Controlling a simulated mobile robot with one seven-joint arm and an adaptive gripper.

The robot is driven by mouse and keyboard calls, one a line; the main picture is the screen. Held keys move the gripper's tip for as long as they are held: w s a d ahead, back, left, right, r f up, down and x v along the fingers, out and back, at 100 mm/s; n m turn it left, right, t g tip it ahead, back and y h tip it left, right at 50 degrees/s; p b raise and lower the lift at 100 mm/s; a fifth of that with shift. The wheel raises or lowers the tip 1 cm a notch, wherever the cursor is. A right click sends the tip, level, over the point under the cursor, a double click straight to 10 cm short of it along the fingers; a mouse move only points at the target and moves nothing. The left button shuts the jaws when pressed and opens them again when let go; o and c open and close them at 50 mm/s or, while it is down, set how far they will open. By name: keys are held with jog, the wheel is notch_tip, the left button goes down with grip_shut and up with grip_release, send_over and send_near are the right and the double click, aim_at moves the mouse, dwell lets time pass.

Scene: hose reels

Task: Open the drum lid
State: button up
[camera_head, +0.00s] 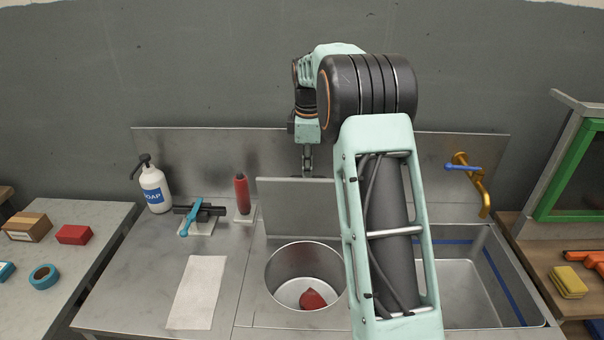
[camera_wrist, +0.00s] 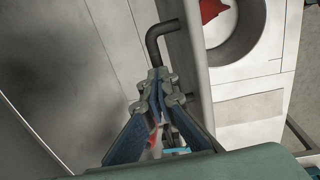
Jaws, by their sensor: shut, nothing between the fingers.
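The drum lid (camera_head: 285,208) is a flat grey panel standing up on its edge behind the round drum opening (camera_head: 275,268), so the drum is open to view. In the wrist view the lid (camera_wrist: 196,60) is seen nearly edge-on. A dark bent handle (camera_wrist: 152,46) sticks out from its side facing away from the opening. My gripper (camera_head: 307,174) points down at the lid's top edge, on its rear side. In the wrist view its fingertips (camera_wrist: 157,76) are shut and empty, close beside the handle; contact cannot be told.
A red object (camera_head: 312,299) lies in the drum. A soap bottle (camera_head: 155,189), a blue-handled tool (camera_head: 193,217) and a red bottle (camera_head: 242,194) stand left. A metal backsplash (camera_head: 215,160) is close behind my gripper. A sink (camera_head: 455,285) and brass tap (camera_head: 482,190) are right.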

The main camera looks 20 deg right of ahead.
aim_at(308, 180)
jog(key=shift+o, duration=1.2)
jog(key=f, duration=0.1)
jog(key=s+f, duration=0.1)
jog(key=shift+s+a+f+g, duration=0.1)
jog(key=shift+s+f+g, duration=0.1)
jog(key=shift+f+g, duration=0.15)
jog(key=shift+o, duration=1.1)
jog(key=shift+s+a+r, duration=0.1)
jog(key=shift+s+r, duration=0.05)
jog(key=shift+s, duration=0.15)
jog(key=shift+o, duration=0.8)
jog(key=shift+w, duration=0.1)
jog(key=shift+w+f, duration=0.1)
jog(key=shift+f, duration=0.1)
jog(key=shift+r, duration=0.1)
jog(key=shift+r, duration=0.15)
